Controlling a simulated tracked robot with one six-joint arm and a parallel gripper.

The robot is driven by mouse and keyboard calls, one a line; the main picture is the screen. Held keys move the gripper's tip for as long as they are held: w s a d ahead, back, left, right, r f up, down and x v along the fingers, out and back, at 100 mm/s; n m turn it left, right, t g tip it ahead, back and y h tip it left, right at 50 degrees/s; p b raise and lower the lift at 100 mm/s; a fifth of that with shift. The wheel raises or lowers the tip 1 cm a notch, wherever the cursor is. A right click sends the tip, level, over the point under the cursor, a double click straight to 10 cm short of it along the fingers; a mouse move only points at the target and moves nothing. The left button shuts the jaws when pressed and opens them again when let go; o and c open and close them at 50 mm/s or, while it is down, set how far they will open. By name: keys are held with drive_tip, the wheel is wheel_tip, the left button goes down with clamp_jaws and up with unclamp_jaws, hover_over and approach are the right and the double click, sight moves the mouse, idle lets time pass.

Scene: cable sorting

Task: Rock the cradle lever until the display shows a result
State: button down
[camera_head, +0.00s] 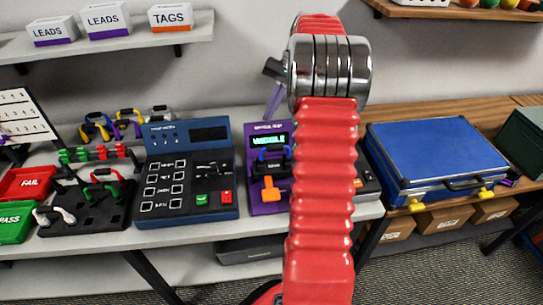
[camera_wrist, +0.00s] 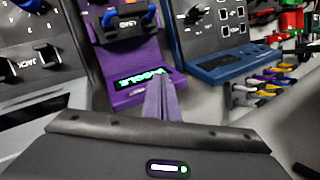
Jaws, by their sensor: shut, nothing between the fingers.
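The purple tester (camera_head: 257,202) stands on the bench at the centre, partly hidden behind my red arm. Its display (camera_head: 271,140) is lit with green text that seems to read "WIGGLE"; it also shows in the wrist view (camera_wrist: 143,78). A blue cable (camera_head: 277,153) sits across the cradle below the display, its blue ends also visible in the wrist view (camera_wrist: 110,22). An orange lever (camera_head: 270,190) sticks out at the front of the cradle. My gripper (camera_head: 270,114) is shut and empty, above the display's top edge and apart from the lever. Its fingers (camera_wrist: 162,78) overlap the display's edge in the wrist view.
A dark blue tester (camera_head: 187,215) with buttons stands to the left. A black tray (camera_head: 95,217) with cables and red FAIL (camera_head: 25,183) and green PASS (camera_head: 14,222) bins lie farther left. A blue case (camera_head: 435,150) is on the right. A shelf with boxes (camera_head: 105,20) hangs above.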

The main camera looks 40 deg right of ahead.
approach(268, 161)
drive_tip(key=shift+w+a+f, duration=0.3)
drive_tip(key=shift+w+f, duration=0.2)
drive_tip(key=shift+f, duration=0.2)
drive_tip(key=shift+w+a+f, duration=0.25)
drive_tip(key=shift+w+f, duration=0.2)
drive_tip(key=shift+f, duration=0.3)
drive_tip(key=shift+s, duration=0.1)
idle(1.2)
drive_tip(key=shift+s+a+f, duration=0.15)
drive_tip(key=shift+s, duration=0.1)
drive_tip(key=shift+s+a+f, duration=0.3)
drive_tip(key=shift+s+f, duration=0.15)
idle(1.7)
drive_tip(key=shift+w+r, duration=0.1)
idle(0.4)
drive_tip(key=shift+w+d+r, duration=0.5)
drive_tip(key=shift+w+r, duration=0.1)
drive_tip(key=shift+w, duration=0.05)
drive_tip(key=shift+w+d+r, duration=0.55)
drive_tip(key=shift+w+r, duration=0.25)
drive_tip(key=shift+w+d+r, duration=0.55)
drive_tip(key=shift+w+r, duration=0.2)
drive_tip(key=shift+w, duration=0.05)
